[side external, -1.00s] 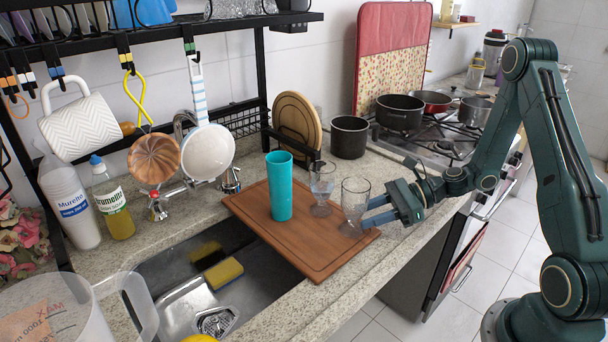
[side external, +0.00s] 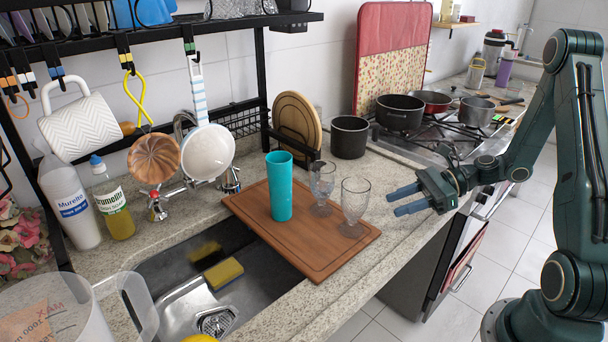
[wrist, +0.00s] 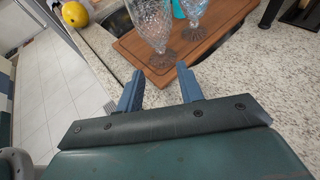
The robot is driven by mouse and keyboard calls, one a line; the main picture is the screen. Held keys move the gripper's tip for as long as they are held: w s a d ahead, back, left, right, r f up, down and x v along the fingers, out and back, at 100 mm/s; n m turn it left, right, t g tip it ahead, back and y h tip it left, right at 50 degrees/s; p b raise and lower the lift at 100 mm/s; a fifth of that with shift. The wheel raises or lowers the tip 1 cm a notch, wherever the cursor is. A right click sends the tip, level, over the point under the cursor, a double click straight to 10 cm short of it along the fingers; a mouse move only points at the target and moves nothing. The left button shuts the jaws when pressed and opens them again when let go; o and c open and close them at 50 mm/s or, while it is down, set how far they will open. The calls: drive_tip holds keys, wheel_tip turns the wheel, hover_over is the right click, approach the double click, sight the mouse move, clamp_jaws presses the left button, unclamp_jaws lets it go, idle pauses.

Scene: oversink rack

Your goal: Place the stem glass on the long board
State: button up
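Two clear stem glasses stand upright on the long wooden board (side external: 330,250). The nearer stem glass (side external: 355,200) is on the board's right part, and it also shows in the wrist view (wrist: 152,25). The other stem glass (side external: 321,182) stands just behind it, beside a turquoise cup (side external: 280,187); this glass shows at the top of the wrist view (wrist: 194,12). My gripper (side external: 392,200) is to the right of the nearer glass, apart from it. Its blue fingers are spread with nothing between them (wrist: 160,87).
The sink (side external: 200,285) with a yellow sponge (side external: 223,273) lies left of the board. A black pot (side external: 349,137) and the stove with pans (side external: 400,112) are behind. The counter's front edge drops off to the floor. The black rack (side external: 265,90) stands at the back.

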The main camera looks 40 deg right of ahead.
drive_tip(key=shift+a, duration=0.1)
idle(0.3)
drive_tip(key=shift+s+a+r+n+g+h, duration=0.1)
drive_tip(key=shift+a+r+n+g+h, duration=0.15)
drive_tip(key=shift+a+n+g, duration=0.25)
drive_tip(key=shift+a+r+n+g+h, duration=0.2)
drive_tip(key=shift+a+n+g, duration=0.1)
drive_tip(key=shift+n, duration=0.4)
drive_tip(key=s+a+r+n+h, duration=0.3)
drive_tip(key=s+r+n+h, duration=0.2)
drive_tip(key=n, duration=0.6)
drive_tip(key=s+a+r+n+g+h, duration=0.1)
drive_tip(key=s+a+r+n+h, duration=0.3)
drive_tip(key=s+r+n, duration=0.6)
drive_tip(key=shift+s+r+n+h, duration=0.2)
drive_tip(key=shift+r+n+h, duration=0.4)
drive_tip(key=shift+n+h, duration=0.25)
